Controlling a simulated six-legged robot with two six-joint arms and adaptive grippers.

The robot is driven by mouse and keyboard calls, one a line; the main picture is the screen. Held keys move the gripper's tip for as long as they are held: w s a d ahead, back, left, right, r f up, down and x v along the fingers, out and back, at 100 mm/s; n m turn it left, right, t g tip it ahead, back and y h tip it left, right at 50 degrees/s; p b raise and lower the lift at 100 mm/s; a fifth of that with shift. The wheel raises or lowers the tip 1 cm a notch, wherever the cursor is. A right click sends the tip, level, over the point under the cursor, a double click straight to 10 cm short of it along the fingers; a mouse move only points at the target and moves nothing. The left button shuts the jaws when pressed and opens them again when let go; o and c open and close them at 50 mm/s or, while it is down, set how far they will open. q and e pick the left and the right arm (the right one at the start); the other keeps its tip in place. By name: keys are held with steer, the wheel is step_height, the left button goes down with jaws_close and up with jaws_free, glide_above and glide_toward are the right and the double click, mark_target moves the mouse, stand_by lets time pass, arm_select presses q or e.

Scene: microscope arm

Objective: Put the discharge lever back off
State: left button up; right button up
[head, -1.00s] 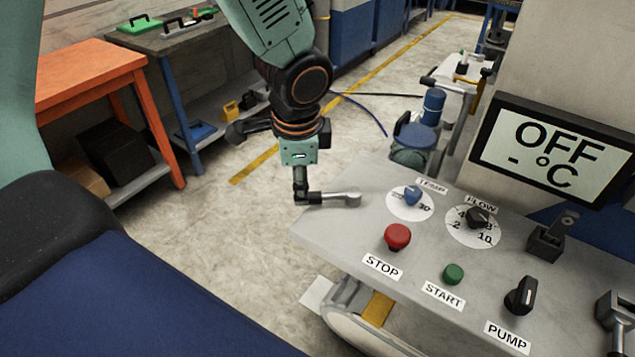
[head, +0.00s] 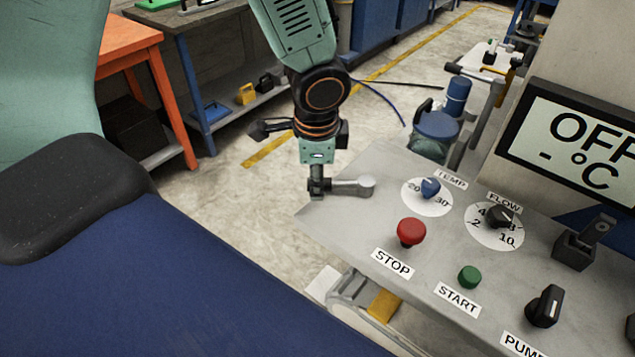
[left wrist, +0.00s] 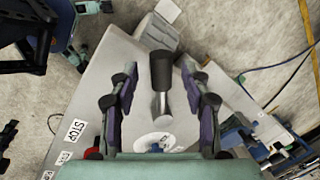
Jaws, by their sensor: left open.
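A lever with a grey arm (head: 352,186) and a black grip lies near the far left corner of the grey control panel (head: 385,165). My left gripper (head: 318,186) points down over the grip end. In the left wrist view, the lever's black grip (left wrist: 162,68) stands between the two spread fingers of my left gripper (left wrist: 160,84), with a gap on both sides. The grey arm runs from the grip towards the white dial. No label for this lever is readable. My right gripper is not in view.
The TEMP knob (head: 430,188), FLOW knob (head: 500,216), red STOP button (head: 411,232), green START button (head: 469,277) and black PUMP knob (head: 545,306) stand on the panel. A display (head: 575,145) reads OFF. A block with a lever (head: 583,243) stands right.

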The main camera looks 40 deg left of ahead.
arm_select(q)
steer(key=shift+w+f, duration=0.35)
steer(key=shift+f, duration=0.35)
steer(key=shift+s+a+r, duration=0.1)
steer(key=shift+s+a, duration=0.05)
steer(key=shift+s, duration=0.15)
steer(key=shift+w, duration=0.3)
steer(key=c, duration=0.6)
steer(key=shift+s, duration=0.15)
jaws_close()
